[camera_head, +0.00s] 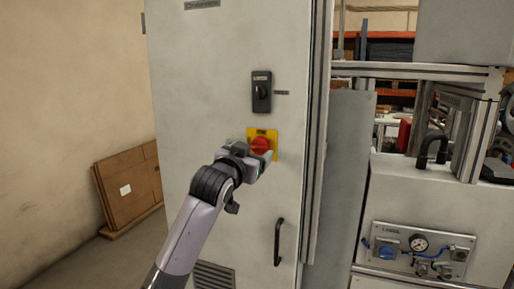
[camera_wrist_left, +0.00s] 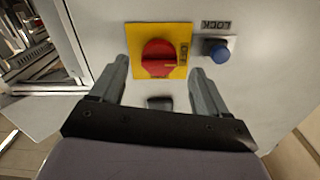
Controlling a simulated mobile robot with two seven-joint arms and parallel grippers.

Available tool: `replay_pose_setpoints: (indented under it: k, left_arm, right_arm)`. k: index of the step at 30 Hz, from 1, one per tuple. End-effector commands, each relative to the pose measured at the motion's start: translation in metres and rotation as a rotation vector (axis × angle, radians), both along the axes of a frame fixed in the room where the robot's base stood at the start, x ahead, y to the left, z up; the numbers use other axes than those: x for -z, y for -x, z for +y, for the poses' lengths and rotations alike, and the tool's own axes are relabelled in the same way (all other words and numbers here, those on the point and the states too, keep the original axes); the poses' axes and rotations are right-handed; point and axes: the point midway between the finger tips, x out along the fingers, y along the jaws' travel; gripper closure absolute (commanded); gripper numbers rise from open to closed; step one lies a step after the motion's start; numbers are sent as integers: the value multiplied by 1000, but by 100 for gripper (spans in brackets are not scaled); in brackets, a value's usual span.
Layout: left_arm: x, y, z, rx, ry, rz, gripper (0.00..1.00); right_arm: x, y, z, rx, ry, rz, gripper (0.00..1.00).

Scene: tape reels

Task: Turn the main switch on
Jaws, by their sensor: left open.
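A red rotary switch knob (camera_head: 260,145) sits on a square yellow plate (camera_head: 274,133) on the grey cabinet door. In the left wrist view the red knob (camera_wrist_left: 158,58) faces me on the yellow plate (camera_wrist_left: 135,35), and the pale mark on the knob points right, towards sideways lettering that looks like OFF. My left gripper (camera_head: 256,155) is right in front of the knob, partly covering it in the head view. Its fingers (camera_wrist_left: 160,70) are open, one either side of the knob in the picture; I cannot tell whether they touch it. My right gripper is out of view.
A blue button (camera_wrist_left: 216,50) with an upside-down LOCK label is beside the plate. A black selector switch (camera_head: 261,92) is above it, and a black door handle (camera_head: 279,242) below right. Brown flat boards (camera_head: 130,188) lean on the left wall. A gauge panel (camera_head: 422,246) is at lower right.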

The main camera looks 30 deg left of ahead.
Motion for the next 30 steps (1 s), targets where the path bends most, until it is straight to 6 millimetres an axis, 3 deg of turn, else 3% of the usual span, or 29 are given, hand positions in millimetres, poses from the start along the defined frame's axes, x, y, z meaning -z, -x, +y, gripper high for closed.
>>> replay_pose_setpoints:
  k: [9, 22, 27, 30]
  left_arm:
    - [-1, -31, 7, 1, -1, 0, 24]
    - [1, -37, 8, 1, -1, 0, 24]
    - [1, -37, 8, 1, -1, 0, 80]
    - [1, -37, 8, 1, -1, 0, 80]
  right_arm:
    - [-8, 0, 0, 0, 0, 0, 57]
    - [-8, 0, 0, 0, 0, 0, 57]
    - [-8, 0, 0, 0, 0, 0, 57]
    - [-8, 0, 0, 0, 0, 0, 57]
